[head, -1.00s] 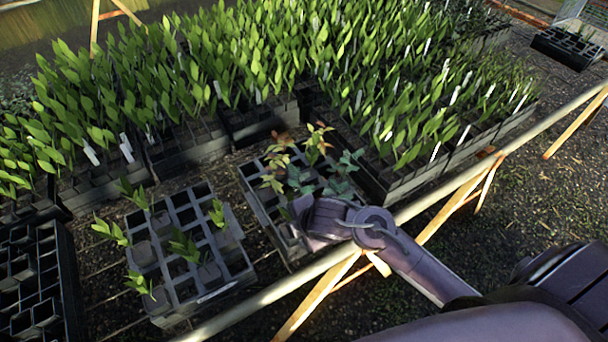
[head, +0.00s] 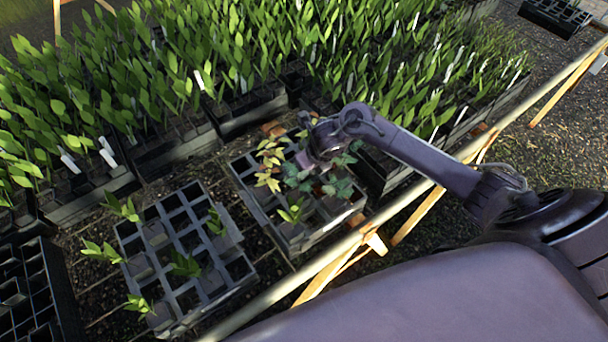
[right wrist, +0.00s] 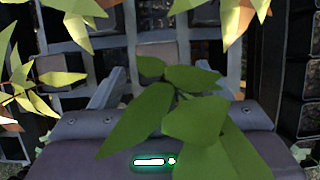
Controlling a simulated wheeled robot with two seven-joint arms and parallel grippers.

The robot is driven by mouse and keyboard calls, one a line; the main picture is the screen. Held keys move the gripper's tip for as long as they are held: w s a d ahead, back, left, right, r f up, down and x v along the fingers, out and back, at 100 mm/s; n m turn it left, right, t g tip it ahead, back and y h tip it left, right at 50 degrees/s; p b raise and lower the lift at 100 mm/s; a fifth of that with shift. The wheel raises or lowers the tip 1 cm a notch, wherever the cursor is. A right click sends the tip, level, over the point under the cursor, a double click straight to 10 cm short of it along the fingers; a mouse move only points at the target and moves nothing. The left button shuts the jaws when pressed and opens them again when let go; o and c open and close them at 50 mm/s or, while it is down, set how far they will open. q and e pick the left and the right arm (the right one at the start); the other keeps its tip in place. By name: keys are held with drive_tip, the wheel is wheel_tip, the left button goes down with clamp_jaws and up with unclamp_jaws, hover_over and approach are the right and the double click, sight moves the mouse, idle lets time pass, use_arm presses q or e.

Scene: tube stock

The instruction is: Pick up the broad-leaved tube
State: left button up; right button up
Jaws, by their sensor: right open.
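A plant with broad plain green leaves (head: 293,211) stands in the near part of the right-hand tray (head: 290,238) in the head view. In the right wrist view, broad green leaves (right wrist: 180,115) fill the middle, between and in front of the fingers, and hide part of the palm. My right gripper (head: 310,163) is low over this tray, among its plants. Its fingers also show in the right wrist view (right wrist: 164,85), spread apart with nothing clamped. The tube under the broad leaves is mostly hidden. My left gripper is out of view.
Yellow-leaved plants (head: 268,165) and dark blue-green lobed plants (head: 338,187) crowd the same tray close to the gripper. Another tray (head: 190,250) with several small green seedlings stands to the left. Dense rows of tall seedlings fill the back. A bench rail (head: 300,268) runs along the front.

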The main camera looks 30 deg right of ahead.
drive_tip(key=shift+w+a+f, duration=0.2)
drive_tip(key=shift+w+f, duration=0.55)
drive_tip(key=shift+f, duration=0.3)
drive_tip(key=shift+w+f, duration=0.1)
drive_tip(key=shift+f, duration=0.15)
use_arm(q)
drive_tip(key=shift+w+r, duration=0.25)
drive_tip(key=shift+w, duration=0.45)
use_arm(e)
drive_tip(key=c, duration=1.5)
